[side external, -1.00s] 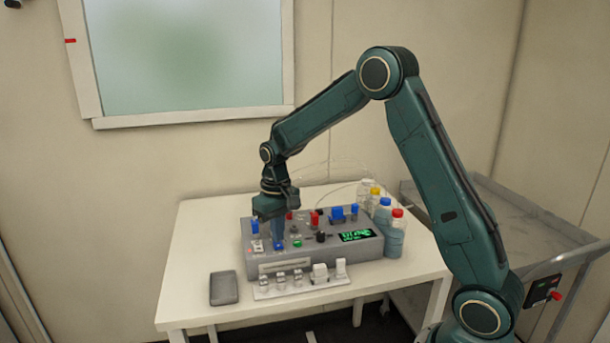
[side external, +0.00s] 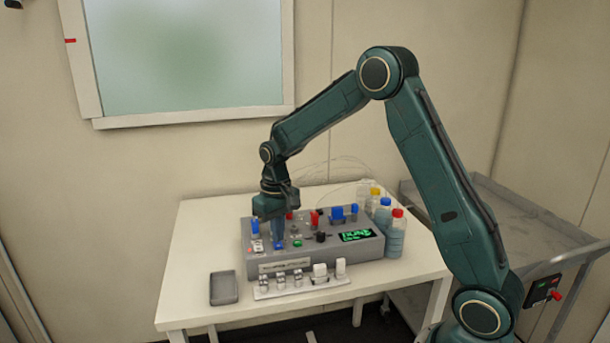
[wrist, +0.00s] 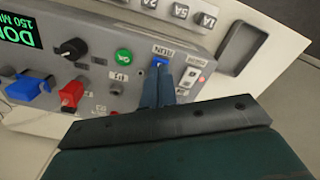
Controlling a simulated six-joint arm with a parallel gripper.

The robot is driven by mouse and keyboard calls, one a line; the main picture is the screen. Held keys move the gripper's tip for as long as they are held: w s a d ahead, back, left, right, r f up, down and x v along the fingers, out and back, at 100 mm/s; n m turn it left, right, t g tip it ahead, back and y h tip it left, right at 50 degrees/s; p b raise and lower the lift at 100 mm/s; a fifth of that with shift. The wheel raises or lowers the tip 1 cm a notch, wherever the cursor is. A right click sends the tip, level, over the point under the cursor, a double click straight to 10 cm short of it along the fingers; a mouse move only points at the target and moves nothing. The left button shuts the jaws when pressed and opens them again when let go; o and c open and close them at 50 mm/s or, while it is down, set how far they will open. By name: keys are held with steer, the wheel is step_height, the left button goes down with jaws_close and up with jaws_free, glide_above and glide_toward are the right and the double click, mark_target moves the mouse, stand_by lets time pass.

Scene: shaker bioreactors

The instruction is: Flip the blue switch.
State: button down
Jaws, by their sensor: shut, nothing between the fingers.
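The blue switch (wrist: 159,61) is a small blue piece on the grey console (wrist: 135,85), beside a printed label in the wrist view. My gripper (wrist: 159,72) points down at the console with its fingers together and empty. The fingertips are right at the switch and partly cover it; I cannot tell whether they touch it. In the side external view my gripper (side external: 278,243) is over the left part of the console (side external: 325,262), and the switch is largely hidden by the fingers.
The display (side external: 358,236) appears to read DONE. Bottles (side external: 396,238) stand right of the console, small vessels (side external: 300,278) in front. A grey tray (side external: 223,288) lies at left.

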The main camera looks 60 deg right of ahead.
mark_target(279, 247)
steer(key=shift+f, duration=0.95)
stand_by(0.9)
steer(key=shift+r, duration=3.5)
steer(key=s+a+r+n+t, duration=0.1)
steer(key=s+a+r, duration=0.2)
steer(key=s+r, duration=0.35)
steer(key=s+a+r+n+t, duration=0.1)
steer(key=s+a+r+t, duration=0.1)
steer(key=s+a+r, duration=0.4)
steer(key=s+f+n+t, duration=0.1)
steer(key=s+t, duration=0.1)
steer(key=s, duration=1.3)
steer(key=shift+a+t, duration=0.3)
steer(key=shift+a, duration=0.15)
